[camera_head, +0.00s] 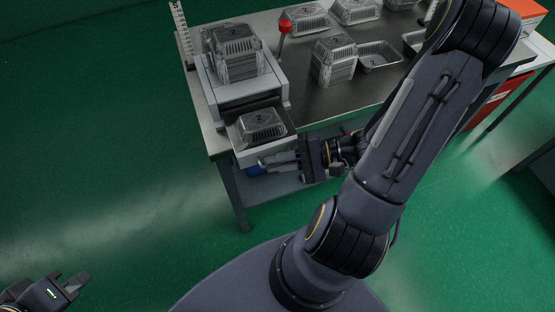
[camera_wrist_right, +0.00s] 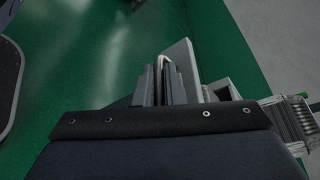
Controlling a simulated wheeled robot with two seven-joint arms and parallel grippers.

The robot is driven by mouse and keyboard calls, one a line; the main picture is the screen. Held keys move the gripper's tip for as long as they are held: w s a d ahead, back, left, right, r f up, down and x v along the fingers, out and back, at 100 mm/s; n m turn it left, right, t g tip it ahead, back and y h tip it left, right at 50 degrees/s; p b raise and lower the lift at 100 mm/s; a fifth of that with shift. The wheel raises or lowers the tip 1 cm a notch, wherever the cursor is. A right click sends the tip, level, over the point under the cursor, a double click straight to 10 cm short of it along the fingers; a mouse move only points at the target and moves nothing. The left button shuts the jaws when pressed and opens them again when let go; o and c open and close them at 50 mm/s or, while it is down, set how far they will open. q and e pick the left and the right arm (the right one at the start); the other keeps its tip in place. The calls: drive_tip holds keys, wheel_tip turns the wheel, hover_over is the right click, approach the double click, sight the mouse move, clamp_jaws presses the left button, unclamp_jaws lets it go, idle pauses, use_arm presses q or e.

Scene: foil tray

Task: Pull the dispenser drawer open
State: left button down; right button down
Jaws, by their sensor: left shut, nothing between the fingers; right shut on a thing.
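The grey dispenser (camera_head: 213,88) stands at the left end of the table and holds a stack of clear-lidded foil trays (camera_head: 236,52). Its drawer (camera_head: 249,157) stands out at the front, with a lidded tray marked 2 (camera_head: 258,126) in it. My right gripper (camera_head: 268,161) is at the drawer's front, shut on the drawer handle. In the right wrist view, the fingers close around the thin metal handle (camera_wrist_right: 162,62) beside the pale drawer front (camera_wrist_right: 182,58). The handle's lower part is hidden by the fingers. My left gripper (camera_head: 76,284) is shut and empty, low at the left, far from the dispenser.
A red-knobbed lever (camera_head: 285,27) rises beside the dispenser. More lidded trays (camera_head: 333,58) and an open foil tray (camera_head: 378,57) stand on the dark tabletop (camera_head: 302,98). My right arm crosses the table's right part. The green floor at left is clear.

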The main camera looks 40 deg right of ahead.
drive_tip(key=c, duration=1.8)
unclamp_jaws()
drive_tip(key=shift+f, duration=0.1)
drive_tip(key=shift+d, duration=0.1)
drive_tip(key=v, duration=0.7)
drive_tip(key=shift+s+d, duration=0.2)
drive_tip(key=shift+d, duration=0.1)
drive_tip(key=s+a+r+n+g+h+p, duration=0.1)
drive_tip(key=a+r+n+g+h, duration=0.1)
drive_tip(key=a+r+n+h, duration=0.6)
wheel_tip(320, 180, up, 2)
drive_tip(key=n+h, duration=0.1)
drive_tip(key=n, duration=0.2)
drive_tip(key=shift+r, duration=0.2)
